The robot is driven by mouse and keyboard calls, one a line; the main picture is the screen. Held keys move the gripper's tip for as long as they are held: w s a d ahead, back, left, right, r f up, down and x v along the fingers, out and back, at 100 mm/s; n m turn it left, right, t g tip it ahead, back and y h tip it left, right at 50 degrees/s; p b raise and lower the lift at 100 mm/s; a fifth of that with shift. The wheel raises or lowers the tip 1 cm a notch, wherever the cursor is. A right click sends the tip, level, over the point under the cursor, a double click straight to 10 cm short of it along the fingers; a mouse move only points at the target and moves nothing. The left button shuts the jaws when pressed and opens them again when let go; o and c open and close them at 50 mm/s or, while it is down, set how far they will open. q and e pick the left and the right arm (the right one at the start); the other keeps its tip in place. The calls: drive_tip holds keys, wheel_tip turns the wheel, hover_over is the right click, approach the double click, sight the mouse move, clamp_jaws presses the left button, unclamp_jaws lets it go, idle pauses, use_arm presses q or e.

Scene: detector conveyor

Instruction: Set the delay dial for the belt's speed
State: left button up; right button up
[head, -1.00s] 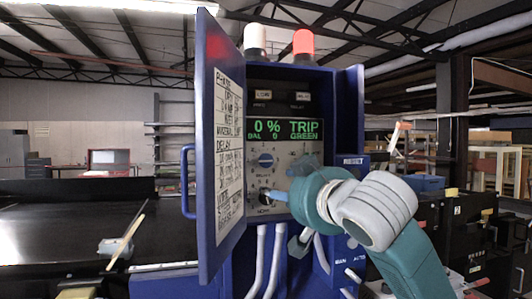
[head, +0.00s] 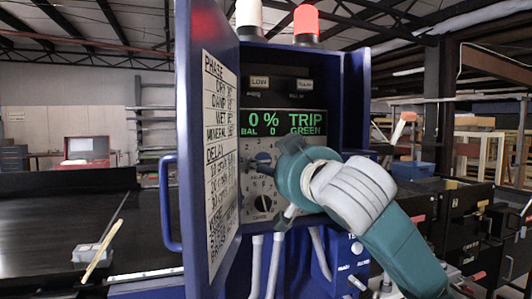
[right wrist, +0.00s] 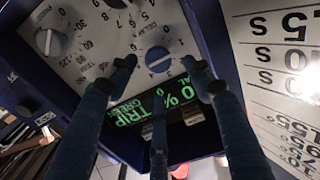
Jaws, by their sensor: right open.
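The blue dial (head: 263,158) sits on the grey panel inside the blue cabinet, below the green display. A small label under it seems to read "DELAY". In the right wrist view, which is upside down, this dial (right wrist: 158,60) shows a pale pointer line and numbers around it. My right gripper (right wrist: 160,70) is open, its fingertips on either side of the dial; I cannot tell whether they touch it. In the head view my right gripper (head: 259,165) partly covers the panel. The display (head: 284,123) reads "0 % TRIP, BAL 0, GREEN". My left gripper is not in view.
The open cabinet door (head: 184,130) carries a chart (head: 220,150) with PHASE and DELAY lists. A dark dial (head: 263,203) is below the blue one. The dark conveyor (head: 50,225) lies left.

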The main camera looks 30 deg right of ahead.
sight(264, 159)
drive_tip(key=p+x, duration=0.1)
drive_tip(key=x, duration=0.2)
drive_tip(key=shift+w+d, duration=0.15)
drive_tip(key=shift+w, duration=0.25)
drive_tip(key=shift+w+d+f, duration=0.1)
drive_tip(key=shift+w, duration=0.55)
drive_tip(key=shift+c, duration=0.5)
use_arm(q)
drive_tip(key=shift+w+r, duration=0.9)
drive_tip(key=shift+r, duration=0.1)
use_arm(e)
drive_tip(key=c, duration=1)
